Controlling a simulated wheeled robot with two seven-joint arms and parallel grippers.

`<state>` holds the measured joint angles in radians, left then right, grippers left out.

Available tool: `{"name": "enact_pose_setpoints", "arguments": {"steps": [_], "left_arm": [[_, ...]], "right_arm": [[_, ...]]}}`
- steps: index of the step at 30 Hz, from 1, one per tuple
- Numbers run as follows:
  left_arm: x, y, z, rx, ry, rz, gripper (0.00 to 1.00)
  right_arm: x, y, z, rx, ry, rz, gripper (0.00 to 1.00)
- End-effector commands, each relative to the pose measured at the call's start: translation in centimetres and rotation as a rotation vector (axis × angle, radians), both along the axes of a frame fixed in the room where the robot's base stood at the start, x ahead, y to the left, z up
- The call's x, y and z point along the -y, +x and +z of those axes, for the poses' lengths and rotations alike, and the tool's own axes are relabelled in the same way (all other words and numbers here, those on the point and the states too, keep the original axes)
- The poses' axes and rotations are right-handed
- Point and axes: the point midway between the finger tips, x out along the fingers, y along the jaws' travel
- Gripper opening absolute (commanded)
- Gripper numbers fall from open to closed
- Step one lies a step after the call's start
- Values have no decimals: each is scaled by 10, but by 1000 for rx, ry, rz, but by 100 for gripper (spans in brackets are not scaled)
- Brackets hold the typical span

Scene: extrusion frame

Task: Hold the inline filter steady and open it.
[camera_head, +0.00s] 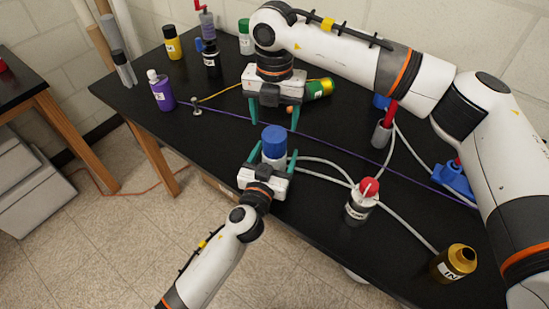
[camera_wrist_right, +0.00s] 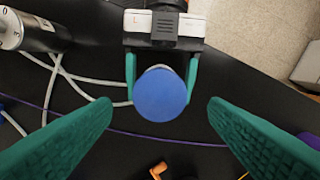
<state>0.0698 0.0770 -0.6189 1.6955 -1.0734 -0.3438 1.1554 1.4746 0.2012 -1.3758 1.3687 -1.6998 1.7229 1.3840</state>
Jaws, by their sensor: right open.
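The inline filter, a white body (camera_head: 272,158) with a blue cap (camera_head: 273,137), stands upright near the table's front edge. In the right wrist view the blue cap (camera_wrist_right: 161,95) shows from above, centred between my right fingers. My left gripper (camera_head: 272,158) reaches in from the front, its teal fingers closed along both sides of the white body; its fingers also show beside the cap in the right wrist view (camera_wrist_right: 160,75). My right gripper (camera_head: 273,127) is open above and behind the cap, pointing down, its fingers wide apart and holding nothing.
A red-topped container (camera_head: 362,205) and a gold bottle (camera_head: 454,263) stand to the right, with pale tubes around them. A purple line (camera_head: 335,148) crosses the black table. A green-yellow can (camera_head: 319,89) lies behind my right gripper. Several bottles, including a purple one (camera_head: 162,94), stand back left.

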Motion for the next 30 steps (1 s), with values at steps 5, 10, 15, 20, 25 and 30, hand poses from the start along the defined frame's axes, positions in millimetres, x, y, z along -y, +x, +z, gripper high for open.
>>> {"name": "enact_pose_setpoints", "arguments": {"steps": [5, 10, 15, 20, 25, 30], "left_arm": [[0, 0, 0, 0, 0, 0, 76], [0, 0, 0, 0, 0, 0, 48], [0, 0, 0, 0, 0, 0, 20], [0, -1, 0, 0, 0, 0, 0], [0, -1, 0, -1, 0, 0, 0], [0, -1, -1, -1, 0, 0, 0]], "right_arm": [[0, 0, 0, 0, 0, 0, 69], [0, 0, 0, 0, 0, 0, 69], [0, 0, 0, 0, 0, 0, 69], [0, 0, 0, -2, 0, 0, 69], [0, 0, -6, -1, -1, 0, 69], [0, -1, -30, -3, -1, 1, 69]]}}
